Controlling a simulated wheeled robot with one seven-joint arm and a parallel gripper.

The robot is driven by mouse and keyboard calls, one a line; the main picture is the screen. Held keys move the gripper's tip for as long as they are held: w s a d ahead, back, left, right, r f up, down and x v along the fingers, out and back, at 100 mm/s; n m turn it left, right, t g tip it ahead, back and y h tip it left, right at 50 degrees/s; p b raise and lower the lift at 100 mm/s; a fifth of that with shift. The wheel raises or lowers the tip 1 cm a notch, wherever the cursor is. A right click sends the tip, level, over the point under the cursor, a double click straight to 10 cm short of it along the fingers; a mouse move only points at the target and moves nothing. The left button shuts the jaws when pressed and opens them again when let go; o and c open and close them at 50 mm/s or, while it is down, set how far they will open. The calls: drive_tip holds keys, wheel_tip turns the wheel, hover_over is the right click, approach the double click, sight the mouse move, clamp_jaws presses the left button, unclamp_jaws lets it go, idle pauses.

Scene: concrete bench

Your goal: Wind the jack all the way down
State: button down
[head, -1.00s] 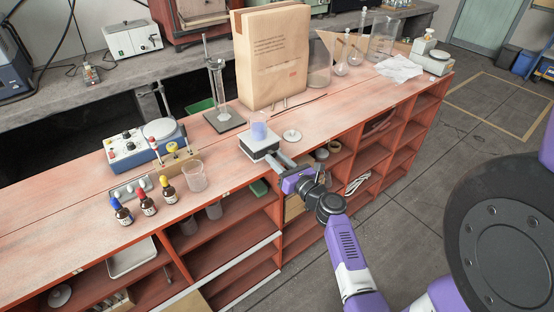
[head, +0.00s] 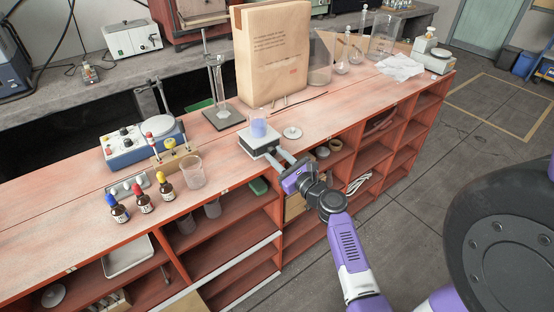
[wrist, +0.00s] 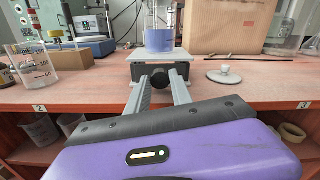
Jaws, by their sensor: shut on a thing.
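The jack (head: 254,143) is a small lab jack with a pale flat top plate, standing near the front edge of the bench. In the wrist view the jack (wrist: 160,56) is straight ahead, with a dark knob (wrist: 160,77) on its front. A beaker of blue liquid (head: 258,128) stands upright on the top plate, and it also shows in the wrist view (wrist: 159,38). My gripper (head: 276,158) reaches in from the front right. In the wrist view its two fingers (wrist: 160,84) are shut on the knob. The jack's inner linkage is mostly hidden.
An empty beaker (head: 194,177) and dropper bottles (head: 143,203) stand to the left. A ring stand (head: 222,115) and a large paper bag (head: 272,60) are behind. The bench front edge is close below my gripper.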

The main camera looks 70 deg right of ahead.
drive_tip(key=shift+n+b, duration=0.4)
drive_tip(key=shift+n, duration=0.4)
drive_tip(key=c, duration=1.1)
unclamp_jaws()
drive_tip(key=shift+s+a, duration=0.1)
drive_tip(key=shift+s, duration=0.05)
drive_tip(key=shift+b+v, duration=0.6)
drive_tip(key=shift+v, duration=3.15)
